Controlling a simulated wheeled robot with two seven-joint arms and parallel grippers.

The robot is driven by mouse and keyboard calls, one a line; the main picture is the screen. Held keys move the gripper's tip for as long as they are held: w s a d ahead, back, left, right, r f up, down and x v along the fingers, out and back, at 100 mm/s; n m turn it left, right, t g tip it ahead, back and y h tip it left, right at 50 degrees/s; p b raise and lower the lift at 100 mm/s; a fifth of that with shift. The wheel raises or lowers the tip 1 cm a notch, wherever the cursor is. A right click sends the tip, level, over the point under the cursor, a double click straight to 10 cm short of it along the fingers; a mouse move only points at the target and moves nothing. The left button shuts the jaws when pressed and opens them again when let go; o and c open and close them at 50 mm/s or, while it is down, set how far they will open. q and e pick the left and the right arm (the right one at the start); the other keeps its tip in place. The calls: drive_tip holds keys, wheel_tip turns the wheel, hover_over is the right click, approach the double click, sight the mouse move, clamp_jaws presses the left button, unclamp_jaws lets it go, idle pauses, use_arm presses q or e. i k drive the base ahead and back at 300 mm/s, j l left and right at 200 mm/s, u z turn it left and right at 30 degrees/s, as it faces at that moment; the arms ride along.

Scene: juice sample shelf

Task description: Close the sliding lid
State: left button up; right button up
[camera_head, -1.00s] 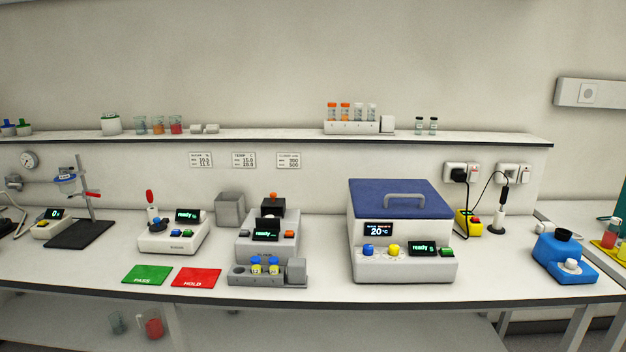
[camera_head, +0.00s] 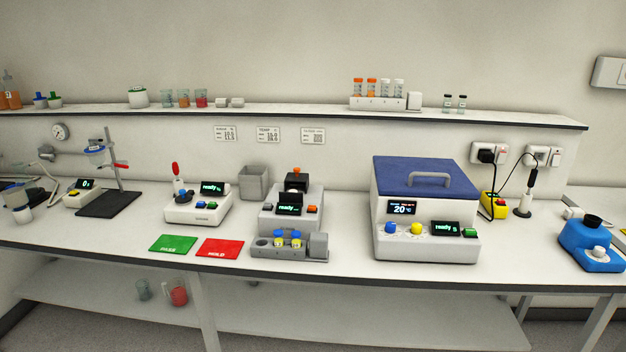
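A white box-shaped device (camera_head: 388,243) stands on the bench right of centre. Its top is a blue lid (camera_head: 391,178) with a grey handle (camera_head: 429,179), and the lid appears to cover the whole top. The front has a display reading 20 °C, coloured knobs and a "ready" screen. A smaller grey instrument (camera_head: 277,217) to its left has a black raised part (camera_head: 297,182) with an orange top. I cannot tell which of the two has the sliding lid. Neither of my grippers is in view.
A rack with two blue-capped vials (camera_head: 289,251) stands before the grey instrument. Green PASS (camera_head: 173,243) and red HOLD (camera_head: 220,249) mats lie left of it. A yellow box (camera_head: 494,205) with cables and a blue device (camera_head: 590,246) are at right. A shelf (camera_head: 310,118) runs above.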

sight(295, 177)
drive_tip(key=u, duration=0.25)
drive_tip(key=i+l+u, duration=0.2)
drive_tip(key=i+l, duration=0.15)
drive_tip(key=l, duration=0.2)
drive_tip(key=i, duration=1.3)
